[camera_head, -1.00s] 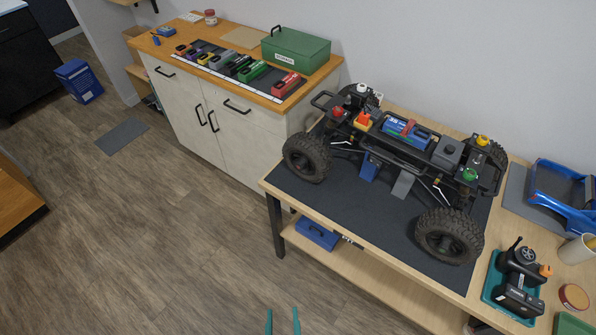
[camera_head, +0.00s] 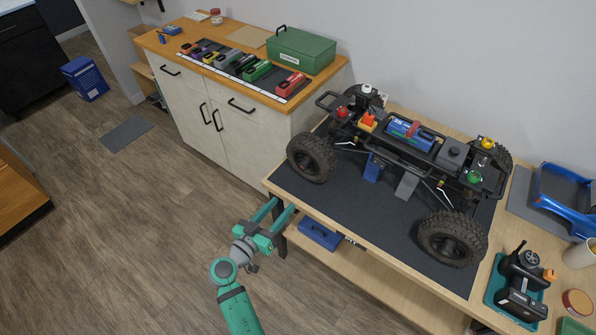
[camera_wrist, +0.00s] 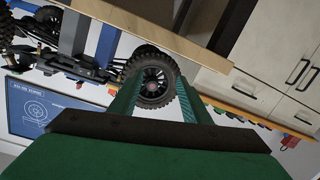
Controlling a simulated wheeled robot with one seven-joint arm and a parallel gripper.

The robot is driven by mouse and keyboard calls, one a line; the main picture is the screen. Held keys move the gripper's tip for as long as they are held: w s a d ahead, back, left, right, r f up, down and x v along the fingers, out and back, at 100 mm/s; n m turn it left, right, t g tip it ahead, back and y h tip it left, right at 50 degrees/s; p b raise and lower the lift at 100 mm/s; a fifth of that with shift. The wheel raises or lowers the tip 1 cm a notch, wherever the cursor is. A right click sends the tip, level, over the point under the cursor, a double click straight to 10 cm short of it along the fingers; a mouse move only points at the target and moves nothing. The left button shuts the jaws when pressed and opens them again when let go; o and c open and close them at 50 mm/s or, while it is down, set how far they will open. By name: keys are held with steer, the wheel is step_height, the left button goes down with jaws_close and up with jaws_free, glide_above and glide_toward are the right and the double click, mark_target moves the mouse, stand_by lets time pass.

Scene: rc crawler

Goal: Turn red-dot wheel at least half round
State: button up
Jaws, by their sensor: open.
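The crawler (camera_head: 405,150) stands on a dark mat on the workbench, with blue and grey supports under its middle. Its near left wheel (camera_head: 311,157) has a black knobbly tyre. A wheel (camera_wrist: 152,84) also shows in the wrist view, with a small reddish spot at its hub, framed between my fingers. My gripper (camera_head: 282,208) is open and empty, in front of the bench's left edge, below and apart from the near left wheel, with its fingers pointing up toward it. The near right wheel (camera_head: 452,239) shows no clear dot.
The bench edge (camera_head: 330,225) lies close to my gripper, with a blue case (camera_head: 320,233) on the shelf below. A cabinet (camera_head: 225,115) with a green toolbox (camera_head: 301,50) stands behind left. A controller (camera_head: 523,277) sits at the right. Open floor lies left.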

steer(key=m+h, duration=0.2)
glide_toward(302, 168)
steer(key=v, duration=0.3)
steer(key=x, duration=1.1)
steer(key=shift+r, duration=0.1)
jaws_close()
steer(key=shift+w+d, duration=0.1)
